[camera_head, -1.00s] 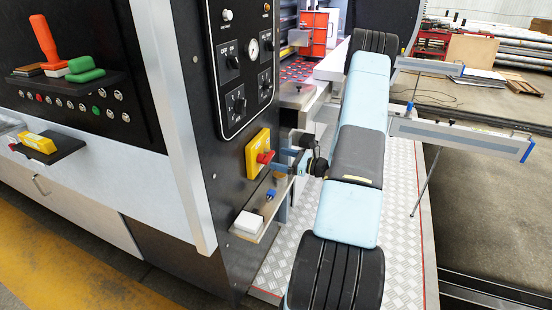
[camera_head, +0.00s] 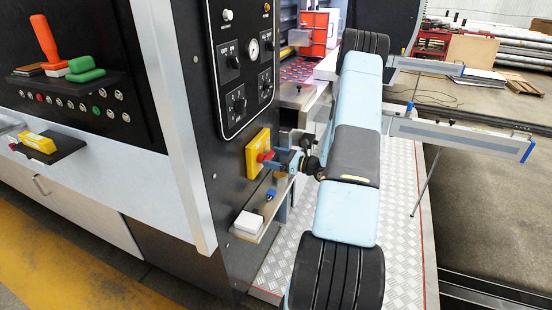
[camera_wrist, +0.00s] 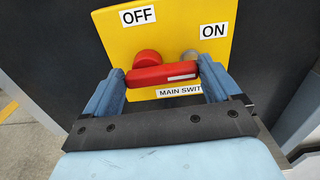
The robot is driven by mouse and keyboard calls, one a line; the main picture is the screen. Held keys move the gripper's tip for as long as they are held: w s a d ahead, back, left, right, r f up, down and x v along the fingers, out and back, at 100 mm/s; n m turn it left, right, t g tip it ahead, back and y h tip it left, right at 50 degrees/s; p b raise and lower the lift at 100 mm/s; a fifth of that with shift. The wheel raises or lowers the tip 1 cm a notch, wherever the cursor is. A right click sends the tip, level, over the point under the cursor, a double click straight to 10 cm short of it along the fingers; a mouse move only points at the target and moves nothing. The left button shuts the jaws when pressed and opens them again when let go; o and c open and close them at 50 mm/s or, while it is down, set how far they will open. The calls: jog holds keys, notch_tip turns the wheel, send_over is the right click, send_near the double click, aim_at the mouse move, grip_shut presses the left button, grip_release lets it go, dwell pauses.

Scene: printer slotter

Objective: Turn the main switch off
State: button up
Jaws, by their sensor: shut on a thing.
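The main switch is a yellow plate (camera_head: 257,152) on the black machine panel. In the wrist view the plate (camera_wrist: 170,25) shows the labels OFF at upper left, ON at upper right and MAIN SWITCH below, partly covered. Its red handle (camera_wrist: 150,76) is a bar with a white stripe on its right part; it lies nearly level in that view. A round red part and a grey round part show behind it. My gripper (camera_wrist: 162,76) has one finger at each end of the bar and is shut on it. In the head view my gripper (camera_head: 276,157) is at the plate's lower right.
A dark panel with knobs and a gauge (camera_head: 252,48) is above the switch. A small shelf with a white box (camera_head: 249,222) and a blue item lies below. My arm spans the metal walkway (camera_head: 405,230). A shelf with a yellow box (camera_head: 38,143) is at left.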

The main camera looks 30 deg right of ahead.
jog(key=shift+d, duration=0.3)
jog(key=shift+c, duration=0.5)
jog(key=shift+a, duration=0.15)
jog(key=shift+r+n, duration=0.1)
jog(key=shift+n, duration=0.3)
jog(key=n, duration=0.5)
jog(key=s+a+n, duration=0.1)
jog(key=n, duration=0.5)
jog(key=a+n, duration=0.1)
jog(key=n, duration=0.4)
jog(key=shift+s+r, duration=0.3)
jog(key=shift+r, duration=0.05)
jog(key=shift+n, duration=0.4)
jog(key=shift+s+a+f, duration=0.1)
jog(key=shift+f, duration=0.05)
jog(key=o, duration=0.8)
jog(key=shift+c, duration=0.2)
